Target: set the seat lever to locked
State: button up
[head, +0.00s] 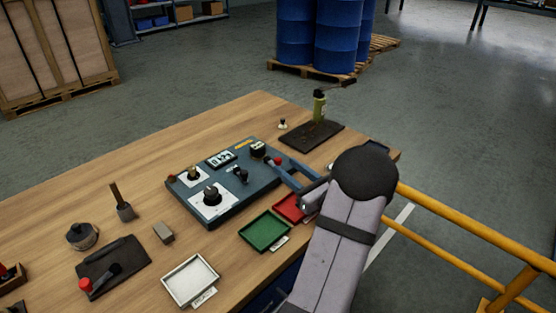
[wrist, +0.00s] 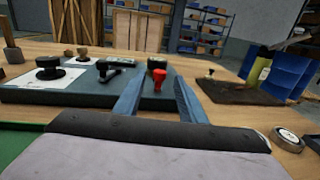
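A dark blue-grey control panel (head: 228,205) lies on the wooden bench. At its right end is a red-knobbed lever (head: 277,161), which also shows in the wrist view (wrist: 158,78); no label naming it the seat lever is readable. My gripper (head: 284,168) reaches in from the right, with its blue fingers spread. The lever's base is hidden. A black lever (head: 240,174) stands mid-panel, also visible in the wrist view (wrist: 114,70).
Green (head: 265,232) and red (head: 289,208) trays lie close in front.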

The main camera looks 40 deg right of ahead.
aim_at(281, 162)
jog(key=shift+w+d+p, duration=0.2)
jog(key=shift+w+p, duration=0.05)
jog(key=shift+w, duration=1.15)
jog(key=shift+w+d+p, duration=0.15)
jog(key=shift+w+p, duration=0.1)
jog(key=shift+w, duration=1.15)
jog(key=shift+c, duration=0.6)
grip_shut()
